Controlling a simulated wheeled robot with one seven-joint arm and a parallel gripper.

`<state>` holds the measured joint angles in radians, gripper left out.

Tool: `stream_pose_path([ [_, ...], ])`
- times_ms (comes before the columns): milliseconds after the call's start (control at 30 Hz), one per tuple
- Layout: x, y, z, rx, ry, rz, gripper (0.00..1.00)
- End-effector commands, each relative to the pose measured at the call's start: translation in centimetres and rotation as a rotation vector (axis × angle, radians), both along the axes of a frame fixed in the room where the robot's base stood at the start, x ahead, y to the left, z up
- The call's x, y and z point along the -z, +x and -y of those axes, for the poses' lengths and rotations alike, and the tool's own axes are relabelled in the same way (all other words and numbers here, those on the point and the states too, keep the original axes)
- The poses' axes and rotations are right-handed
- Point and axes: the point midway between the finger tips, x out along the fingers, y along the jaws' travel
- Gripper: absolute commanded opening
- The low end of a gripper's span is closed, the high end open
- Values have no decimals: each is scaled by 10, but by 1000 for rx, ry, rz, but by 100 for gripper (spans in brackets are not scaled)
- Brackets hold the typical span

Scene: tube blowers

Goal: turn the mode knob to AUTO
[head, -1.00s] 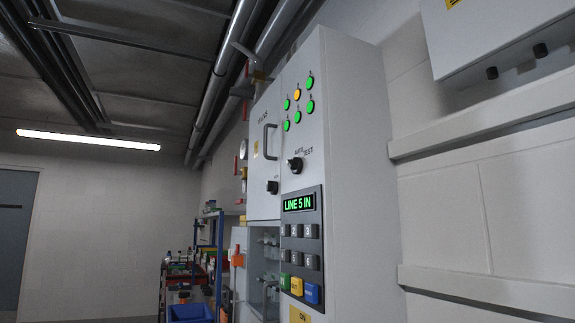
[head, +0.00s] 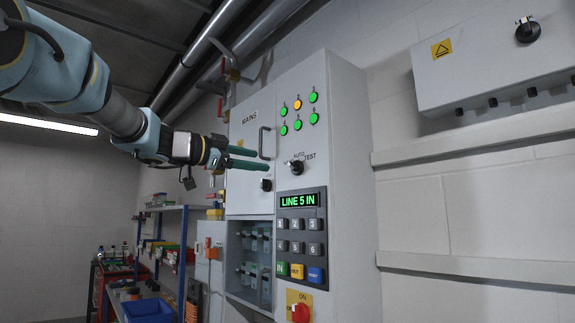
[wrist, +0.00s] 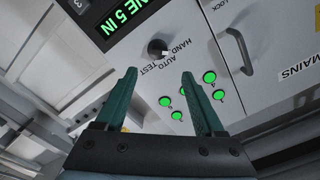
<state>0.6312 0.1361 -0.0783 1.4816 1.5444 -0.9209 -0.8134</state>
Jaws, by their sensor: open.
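The mode knob (head: 297,167) is a black rotary knob on the grey cabinet front, below the coloured lamps and above the display. AUTO and TEST are printed by it; the wrist view also shows HAND beside the knob (wrist: 157,47). A pale mark shows on the knob, but I cannot tell surely which label it points to. My gripper (head: 262,160) reaches in from the left, its two green fingers spread and empty. In the wrist view the fingertips (wrist: 158,73) lie either side of the knob's line, apparently short of it.
The MAINS door handle (head: 264,142) and a lower black lock knob (head: 266,185) are close to the fingers. The LINE 5 IN display (head: 298,200) and keypad sit below. A red switch (head: 299,312) is at the bottom. Shelves (head: 180,230) stand left.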

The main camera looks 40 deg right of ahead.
Motion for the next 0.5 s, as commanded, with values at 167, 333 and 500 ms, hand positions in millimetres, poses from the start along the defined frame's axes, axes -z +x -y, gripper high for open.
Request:
stream_pose_path([
  [167,-1,-2,21,5,3,-1,71],
  [333,-2,-4,53,4,3,-2,71],
  [500,-2,-5,82,2,2,-1,71],
])
